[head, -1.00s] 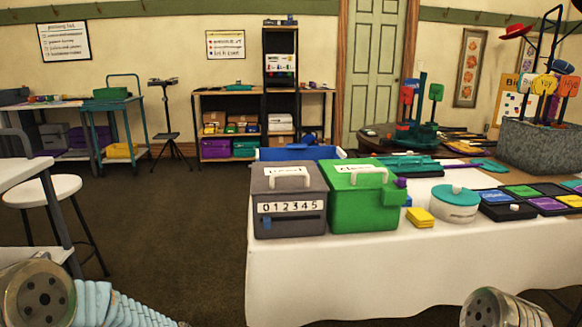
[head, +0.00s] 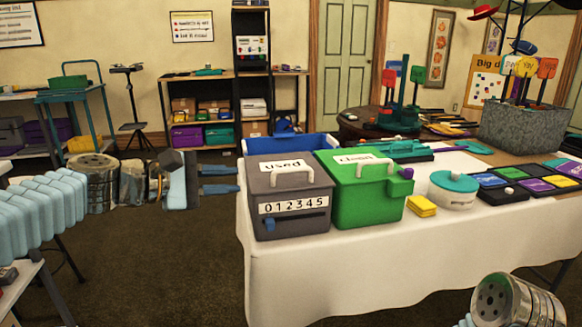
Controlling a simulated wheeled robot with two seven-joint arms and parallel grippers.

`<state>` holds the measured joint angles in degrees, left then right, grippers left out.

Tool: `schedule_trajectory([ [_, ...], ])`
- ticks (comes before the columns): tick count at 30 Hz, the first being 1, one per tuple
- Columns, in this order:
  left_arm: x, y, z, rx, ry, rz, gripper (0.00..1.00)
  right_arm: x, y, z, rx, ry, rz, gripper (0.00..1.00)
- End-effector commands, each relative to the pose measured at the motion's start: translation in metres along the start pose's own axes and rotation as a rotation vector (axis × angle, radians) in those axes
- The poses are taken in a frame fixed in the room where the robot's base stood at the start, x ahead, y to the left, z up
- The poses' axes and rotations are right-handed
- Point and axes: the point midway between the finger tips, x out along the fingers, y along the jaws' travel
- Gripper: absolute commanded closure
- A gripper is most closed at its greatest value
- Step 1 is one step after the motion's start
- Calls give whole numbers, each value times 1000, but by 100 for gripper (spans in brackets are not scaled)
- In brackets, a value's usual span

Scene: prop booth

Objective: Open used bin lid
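The used bin (head: 290,222) is a dark grey box at the front left corner of the white-covered table. Its lid (head: 273,177) lies shut, with a "used" label and a pale arched handle (head: 291,173) on top. A number strip and a blue slot part are on its front. My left gripper (head: 238,180) is left of the bin at about lid height, its two blue fingers pointing right. The fingers are apart with nothing between them, and the gripper looks clear of the bin. Only a link of my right arm shows at bottom right; its gripper is out of view.
A green labelled box (head: 368,201) stands close against the grey bin's right. A blue open tub (head: 318,143) is behind. Yellow cards (head: 422,207), a teal-lidded round tub (head: 453,192) and a coloured tray (head: 512,185) lie further right. Floor left of the table is clear.

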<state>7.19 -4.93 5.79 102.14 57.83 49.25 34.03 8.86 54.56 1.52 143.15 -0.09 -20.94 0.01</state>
Motion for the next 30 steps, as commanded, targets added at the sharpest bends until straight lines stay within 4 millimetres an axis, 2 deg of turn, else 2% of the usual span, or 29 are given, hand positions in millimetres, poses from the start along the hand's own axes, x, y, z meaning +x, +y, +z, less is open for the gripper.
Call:
schedule_trajectory([
  [2,-6,10,12,-1,-23,21,77,0,0,0,0,0,0,100],
  [5,0,12,16,-3,-31,23,77,-1,-1,0,-1,-1,-1,100],
  [8,17,12,16,-3,-32,21,77,-2,-2,0,-1,-1,-1,100],
  [18,95,13,18,-2,-30,20,77,-10,-5,1,-3,-3,-2,100],
  [21,111,14,18,-3,-29,21,77,-12,-6,1,-3,-3,-3,100],
  [25,124,14,18,-2,-28,22,77,-13,-7,1,-3,-3,-3,100],
  [30,129,14,18,-1,-26,23,77,-13,-7,1,-3,-3,-3,100],
])
